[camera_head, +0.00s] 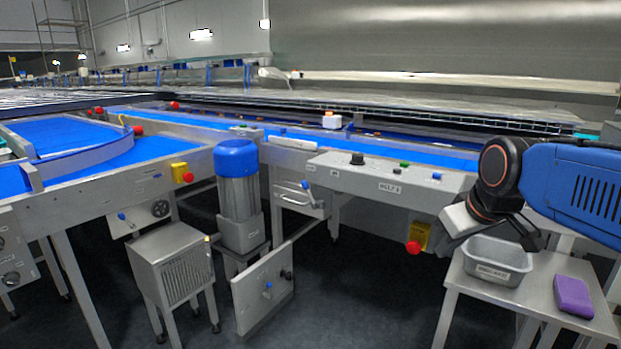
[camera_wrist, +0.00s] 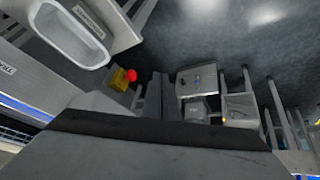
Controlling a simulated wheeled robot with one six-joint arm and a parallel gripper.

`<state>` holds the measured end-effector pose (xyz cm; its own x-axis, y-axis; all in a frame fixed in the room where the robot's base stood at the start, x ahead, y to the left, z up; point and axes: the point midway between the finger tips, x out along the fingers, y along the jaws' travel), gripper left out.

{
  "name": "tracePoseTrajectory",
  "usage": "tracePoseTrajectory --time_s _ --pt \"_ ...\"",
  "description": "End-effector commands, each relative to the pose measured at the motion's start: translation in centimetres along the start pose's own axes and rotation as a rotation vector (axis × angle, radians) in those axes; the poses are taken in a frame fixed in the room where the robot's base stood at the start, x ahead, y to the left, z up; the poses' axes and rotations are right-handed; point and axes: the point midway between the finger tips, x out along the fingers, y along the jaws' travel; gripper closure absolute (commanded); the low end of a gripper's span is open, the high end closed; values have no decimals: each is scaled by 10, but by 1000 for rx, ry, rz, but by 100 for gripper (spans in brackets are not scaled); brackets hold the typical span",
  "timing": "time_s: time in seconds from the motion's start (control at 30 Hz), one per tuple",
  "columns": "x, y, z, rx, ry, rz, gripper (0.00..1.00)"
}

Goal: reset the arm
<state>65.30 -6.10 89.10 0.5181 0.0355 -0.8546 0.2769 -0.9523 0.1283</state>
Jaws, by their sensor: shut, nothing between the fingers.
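My blue arm reaches in from the right edge of the head view, with a dark round joint at its end. My gripper (camera_head: 456,236) hangs below that joint, at the front edge of the blue conveyor and left of a small grey tray. In the wrist view my gripper's fingers (camera_wrist: 159,92) look close together, pointing away over the floor, with nothing between them. The joint and links partly hide the gripper in the head view.
The grey tray (camera_head: 496,260) and a purple block (camera_head: 573,296) rest on a side table (camera_head: 480,292). A red stop button (camera_head: 413,248) is close to the gripper. A control panel (camera_head: 385,176) and blue conveyor (camera_head: 400,155) lie left. Dark floor is open below.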

Motion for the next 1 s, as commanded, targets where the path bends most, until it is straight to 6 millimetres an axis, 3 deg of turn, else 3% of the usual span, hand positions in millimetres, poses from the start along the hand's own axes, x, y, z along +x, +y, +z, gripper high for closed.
tracePoseTrajectory --time_s 0.03,0.2,0.3,0.43,0.6,1.0 --pt "0 -7 26 33 -13 0 100" --pt "8 -29 104 154 -68 2 100" --pt "14 -39 143 216 -95 6 100" --pt "21 -49 180 272 -121 11 100" --pt "25 -54 199 305 -135 15 100" --pt "25 -54 200 306 -135 15 100"
